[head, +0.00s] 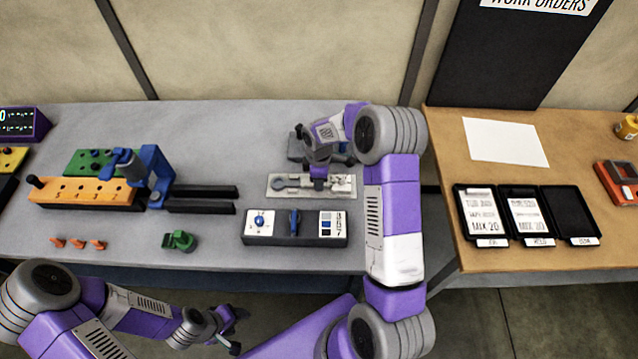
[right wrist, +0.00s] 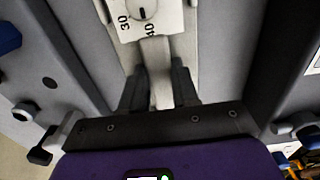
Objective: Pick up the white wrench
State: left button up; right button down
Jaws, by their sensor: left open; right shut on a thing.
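The white wrench (head: 292,183) lies along a pale grey holder (head: 275,194) near the middle of the grey bench in the head view. My right gripper (head: 318,184) is above its middle, pointing down. In the right wrist view the right gripper (right wrist: 159,90) is shut on the wrench's pale shaft (right wrist: 157,60), with one dark finger on each side. A white scale plate marked 30 and 40 (right wrist: 150,18) shows just beyond the fingers. I cannot tell whether the wrench is clear of the holder. My left gripper (head: 232,330) is open and empty, low in front of the bench.
A control box with a blue switch (head: 295,228) stands in front of the holder. To the left are an orange block (head: 85,192), a blue clamp fixture (head: 156,172), a green part (head: 180,241) and small orange pegs. Black trays (head: 570,216) lie on the wooden table at right.

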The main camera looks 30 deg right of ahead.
dwell(0.3)
notch_tip(320, 180, up, 10)
jog(key=shift+p, duration=0.45)
dwell(0.8)
